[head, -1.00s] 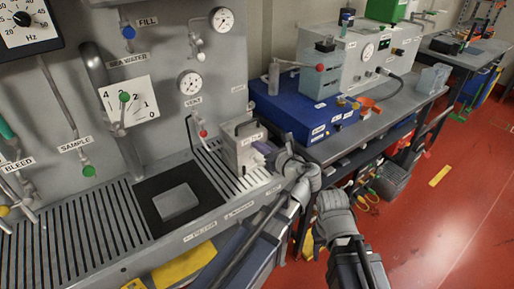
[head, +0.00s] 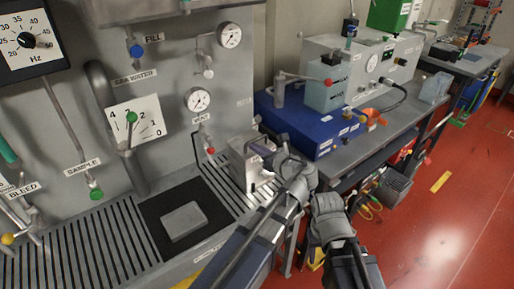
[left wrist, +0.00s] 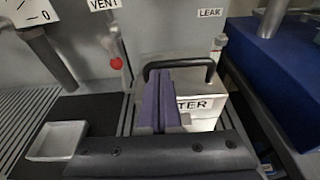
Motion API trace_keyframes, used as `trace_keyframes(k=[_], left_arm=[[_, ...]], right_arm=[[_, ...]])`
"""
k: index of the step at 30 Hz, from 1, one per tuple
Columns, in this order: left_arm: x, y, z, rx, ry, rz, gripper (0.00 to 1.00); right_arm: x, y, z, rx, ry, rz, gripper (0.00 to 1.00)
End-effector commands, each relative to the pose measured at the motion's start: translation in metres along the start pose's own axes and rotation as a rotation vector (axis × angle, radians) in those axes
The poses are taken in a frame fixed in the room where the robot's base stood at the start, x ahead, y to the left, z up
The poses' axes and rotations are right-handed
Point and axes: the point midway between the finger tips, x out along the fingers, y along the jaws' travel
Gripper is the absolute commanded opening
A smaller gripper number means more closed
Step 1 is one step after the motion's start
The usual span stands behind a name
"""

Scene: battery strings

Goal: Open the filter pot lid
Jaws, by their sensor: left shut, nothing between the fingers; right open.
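The filter pot (head: 236,160) is a pale metal box with a dark handle, standing at the right end of the slotted bench. In the left wrist view its black arched handle (left wrist: 205,63) stands on the top, above a label ending in "TER" (left wrist: 203,104). The lid appears down, though my fingers hide part of it. My left gripper (head: 261,150) is at the pot, its purple fingers (left wrist: 157,85) pressed together with nothing between them. They overlap the handle in view; contact is unclear. My right gripper (head: 327,203) is open and empty, right of and nearer than the pot.
A blue case (head: 302,128) stands on the side bench just right of the pot. A gauge panel (head: 165,85) with valves rises behind. A shallow grey tray (head: 183,221) on a black mat lies left of the pot. Red floor at right is open.

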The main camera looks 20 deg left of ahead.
Motion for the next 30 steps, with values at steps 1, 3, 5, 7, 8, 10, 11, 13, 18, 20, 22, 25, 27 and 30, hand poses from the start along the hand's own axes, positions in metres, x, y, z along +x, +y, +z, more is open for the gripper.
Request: trace_keyframes(k=[1,3,5,7,8,10,11,13,18,20,22,25,27,30], left_arm=[[0.000,0.000,0.008,0.000,0.011,0.001,0.00],[0.001,0.000,0.007,0.001,0.022,0.000,0.00],[0.002,0.000,0.008,0.001,0.029,0.000,0.00],[0.002,0.000,0.009,0.001,0.037,0.001,0.00],[0.003,0.000,0.010,0.002,0.041,0.001,0.00],[0.003,0.000,0.012,0.001,0.052,0.001,0.00],[0.004,0.000,0.013,0.001,0.057,0.002,0.00],[0.005,0.000,0.017,0.000,0.071,0.003,0.00],[0.009,0.000,0.030,0.000,0.131,0.004,0.00],[0.011,0.000,0.036,0.000,0.162,0.005,0.00],[0.015,0.000,0.044,-0.001,0.205,0.005,0.00],[0.022,0.000,0.055,-0.001,0.276,0.006,0.00],[0.028,-0.001,0.062,-0.001,0.329,0.006,0.00],[0.037,-0.001,0.071,-0.002,0.407,0.007,0.00]], right_arm=[[-0.010,0.001,0.001,0.000,0.000,0.000,0.50],[-0.011,0.001,0.001,0.000,0.000,0.000,0.50],[-0.013,0.001,0.001,0.000,0.000,0.000,0.50],[-0.017,0.002,0.001,0.000,0.000,0.000,0.50],[-0.018,0.002,0.001,0.000,0.000,0.000,0.50],[-0.022,0.002,0.001,0.000,0.000,0.000,0.50],[-0.024,0.002,0.001,0.000,0.000,0.000,0.50],[-0.030,0.003,0.002,0.000,0.000,0.000,0.50],[-0.054,0.005,0.003,0.000,0.000,0.000,0.50],[-0.066,0.006,0.004,0.000,0.000,0.000,0.50],[-0.081,0.008,0.005,0.000,0.000,0.000,0.50],[-0.105,0.010,0.006,0.000,0.000,0.000,0.50],[-0.120,0.011,0.007,-0.001,0.000,0.000,0.50],[-0.141,0.013,0.008,-0.001,0.000,0.000,0.50]])
